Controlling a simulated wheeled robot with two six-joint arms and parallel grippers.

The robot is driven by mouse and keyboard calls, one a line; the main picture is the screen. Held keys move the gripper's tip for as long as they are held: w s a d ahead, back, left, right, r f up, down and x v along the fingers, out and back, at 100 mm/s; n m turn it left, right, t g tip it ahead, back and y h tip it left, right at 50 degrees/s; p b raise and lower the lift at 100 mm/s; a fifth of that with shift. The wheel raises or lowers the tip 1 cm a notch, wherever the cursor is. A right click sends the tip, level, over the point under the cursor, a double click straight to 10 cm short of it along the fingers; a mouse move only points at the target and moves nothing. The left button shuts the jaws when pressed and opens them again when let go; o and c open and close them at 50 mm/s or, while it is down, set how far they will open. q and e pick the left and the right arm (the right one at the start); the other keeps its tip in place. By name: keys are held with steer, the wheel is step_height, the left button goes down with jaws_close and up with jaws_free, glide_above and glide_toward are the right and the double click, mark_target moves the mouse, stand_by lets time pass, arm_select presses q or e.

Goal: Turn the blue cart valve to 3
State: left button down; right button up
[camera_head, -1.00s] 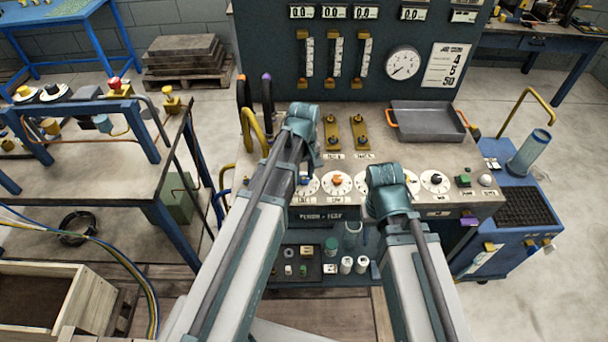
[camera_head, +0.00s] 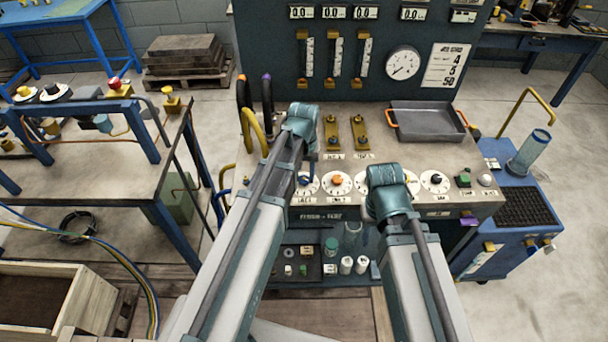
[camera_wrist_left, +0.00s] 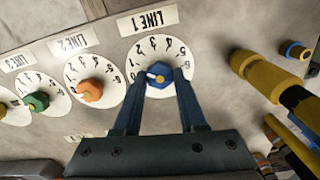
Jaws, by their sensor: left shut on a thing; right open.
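The blue valve knob (camera_wrist_left: 160,77) sits on the white LINE 1 dial (camera_wrist_left: 158,51), at the left end of the row of dials on the cart top. In the left wrist view, my left gripper (camera_wrist_left: 159,73) is shut on it, one dark blue finger on each side. The dial appears upside down there. The knob's white mark points left, towards the dial's low-number end. In the head view, my left gripper (camera_head: 305,182) reaches down to this dial, with the knob largely hidden. My right arm stands over the middle of the row; its gripper is hidden.
An orange knob (camera_wrist_left: 90,90) and a green knob (camera_wrist_left: 38,101) sit close beside on their dials. Yellow pipework (camera_wrist_left: 268,77) lies on the knob's other side. A grey tray (camera_head: 428,121) and yellow levers (camera_head: 360,132) are further back on the cart top.

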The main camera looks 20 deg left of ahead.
mark_target(304, 178)
arm_select(q)
steer(key=m, duration=0.5)
steer(key=shift+m, duration=0.3)
steer(key=m, duration=0.4)
steer(key=shift+m, duration=0.7)
steer(key=shift+c, duration=2.3)
jaws_free()
steer(key=shift+r, duration=0.15)
step_height(304, 178, up, 14)
steer(key=p, duration=1.4)
steer(key=shift+f, duration=0.2)
